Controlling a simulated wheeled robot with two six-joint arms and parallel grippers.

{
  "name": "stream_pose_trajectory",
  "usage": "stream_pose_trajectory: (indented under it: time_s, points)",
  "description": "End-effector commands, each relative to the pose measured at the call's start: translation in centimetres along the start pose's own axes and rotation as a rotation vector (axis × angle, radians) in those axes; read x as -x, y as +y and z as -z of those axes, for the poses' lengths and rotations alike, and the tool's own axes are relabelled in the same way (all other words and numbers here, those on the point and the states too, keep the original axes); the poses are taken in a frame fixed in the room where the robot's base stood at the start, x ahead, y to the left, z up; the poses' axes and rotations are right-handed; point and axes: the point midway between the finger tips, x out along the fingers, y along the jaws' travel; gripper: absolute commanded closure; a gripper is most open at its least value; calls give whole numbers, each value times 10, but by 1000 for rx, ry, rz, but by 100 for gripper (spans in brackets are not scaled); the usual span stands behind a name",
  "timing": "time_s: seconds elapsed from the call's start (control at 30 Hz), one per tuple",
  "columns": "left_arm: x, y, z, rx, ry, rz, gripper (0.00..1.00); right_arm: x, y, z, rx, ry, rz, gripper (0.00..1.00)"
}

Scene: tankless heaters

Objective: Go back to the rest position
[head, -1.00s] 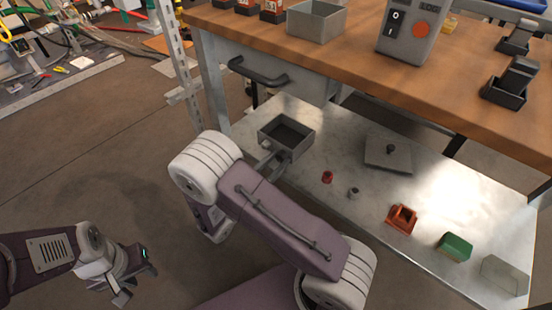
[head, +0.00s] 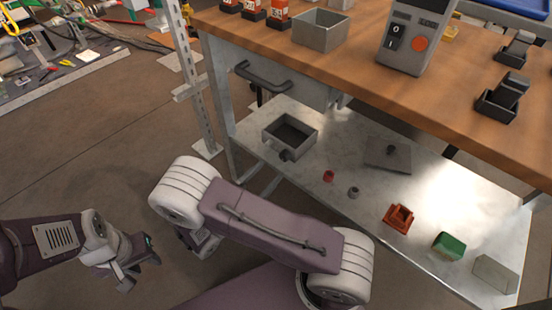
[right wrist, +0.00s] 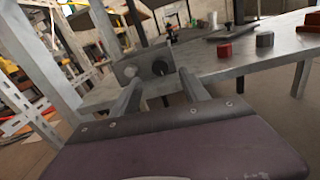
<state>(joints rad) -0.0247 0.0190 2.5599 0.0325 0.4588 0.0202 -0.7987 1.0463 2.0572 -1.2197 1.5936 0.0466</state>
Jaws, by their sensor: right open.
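My right gripper (right wrist: 158,88) shows in the right wrist view as two grey fingers spread apart, with nothing held between them. Beyond them is the front of the grey metal box (right wrist: 145,70) with its dark round knob. In the head view my right forearm hides this gripper, and the open-topped box (head: 290,133) sits on the lower shelf, clear of the arm. My left gripper (head: 138,268) hangs over the floor at the lower left, small and seen at an angle. I see nothing held in it, but its jaw opening is unclear.
The workbench (head: 350,75) stands above the lower shelf (head: 335,205). On the shelf lie a flat lid with a knob (head: 388,157), a red piece (head: 328,176), a small grey piece (head: 353,192), an orange part (head: 398,217) and a green block (head: 448,245). Floor at left is open.

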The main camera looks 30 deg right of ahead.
Motion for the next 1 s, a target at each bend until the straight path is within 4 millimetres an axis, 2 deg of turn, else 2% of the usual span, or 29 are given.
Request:
stream_pose_trajectory:
  time_s: [0.03,0.2,0.67,0.77,0.83,0.9,0.97,1.0]
  points:
    - [8,0,1,0,0,0,64,9,1,-4,0,0,-3,47]
    - [12,0,1,0,0,0,64,24,0,-1,0,0,0,47]
    - [11,0,1,0,0,0,64,25,0,1,0,0,2,47]
    - [14,0,1,0,0,0,64,18,-2,-3,-2,-1,24,47]
    - [22,0,2,0,0,0,64,1,-3,-22,-50,12,96,47]
    - [31,1,3,0,0,0,64,-26,-8,-57,-137,30,206,47]
    - [39,1,4,0,0,0,64,-51,-31,-90,-214,47,352,47]
    - [44,1,4,0,0,0,64,-63,-55,-105,-269,80,470,47]
